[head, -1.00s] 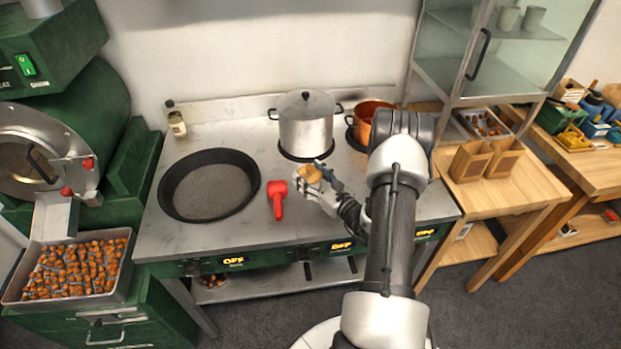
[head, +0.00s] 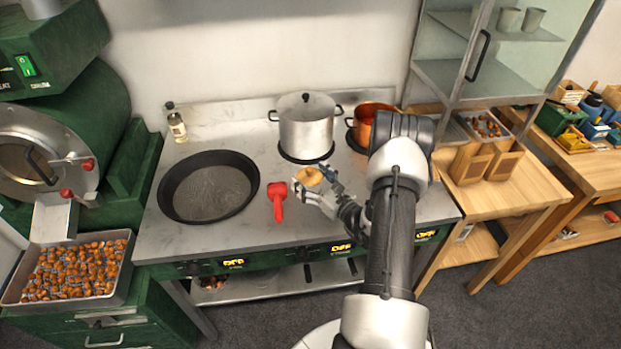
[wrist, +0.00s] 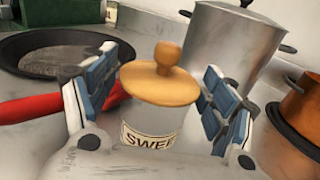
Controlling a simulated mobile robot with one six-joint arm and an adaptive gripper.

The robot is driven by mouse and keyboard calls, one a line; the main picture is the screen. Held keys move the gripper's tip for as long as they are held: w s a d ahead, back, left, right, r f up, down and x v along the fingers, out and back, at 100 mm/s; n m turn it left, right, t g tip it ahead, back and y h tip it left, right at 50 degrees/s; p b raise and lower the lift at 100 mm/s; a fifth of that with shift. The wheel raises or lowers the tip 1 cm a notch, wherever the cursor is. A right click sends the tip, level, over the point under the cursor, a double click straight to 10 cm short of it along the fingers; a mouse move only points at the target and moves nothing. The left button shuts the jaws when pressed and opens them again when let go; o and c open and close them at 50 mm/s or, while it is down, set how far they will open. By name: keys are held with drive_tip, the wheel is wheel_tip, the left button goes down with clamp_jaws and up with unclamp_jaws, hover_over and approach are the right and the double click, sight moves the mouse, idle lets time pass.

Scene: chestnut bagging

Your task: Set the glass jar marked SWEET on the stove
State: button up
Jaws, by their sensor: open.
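The glass jar (wrist: 152,125) has a round wooden lid with a knob and a label whose visible letters read SWEE. It is upright between the fingers of my gripper (wrist: 160,68), which is open, with a gap visible on the right side. In the head view the jar's lid (head: 309,176) shows over the steel stove top (head: 240,226), right of the red scoop. My gripper (head: 318,183) hides most of the jar there. The jar's base is hidden in both views, so its contact with the stove cannot be seen directly.
A black pan (head: 208,188) and a red scoop (head: 277,200) lie left of the jar. A lidded steel pot (head: 305,128) stands behind it, and a copper pot (head: 366,122) behind right. A small bottle (head: 177,127) stands at the back left. The stove's front strip is clear.

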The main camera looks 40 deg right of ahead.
drive_tip(key=shift+r, duration=0.25)
drive_tip(key=s+p, duration=0.2)
drive_tip(key=s, duration=1)
drive_tip(key=w+a+r+n+g+y, duration=0.45)
drive_tip(key=a+r+n+y, duration=0.65)
drive_tip(key=a, duration=0.5)
drive_tip(key=s+a+r+n+g, duration=0.4)
drive_tip(key=a+n+g, duration=0.15)
drive_tip(key=a, duration=0.35)
drive_tip(key=s+a+r+n+g, duration=0.45)
drive_tip(key=a+n, duration=0.25)
drive_tip(key=a, duration=0.2)
drive_tip(key=s+a+r+n+g+h, duration=0.1)
drive_tip(key=s+r+n+g+h, duration=0.15)
drive_tip(key=s+n+h, duration=0.5)
drive_tip(key=s+d+r+n+t+h, duration=0.3)
drive_tip(key=r+n, duration=0.1)
drive_tip(key=n, duration=0.1)
drive_tip(key=shift+s+d+t, duration=0.25)
drive_tip(key=shift+t, duration=0.15)
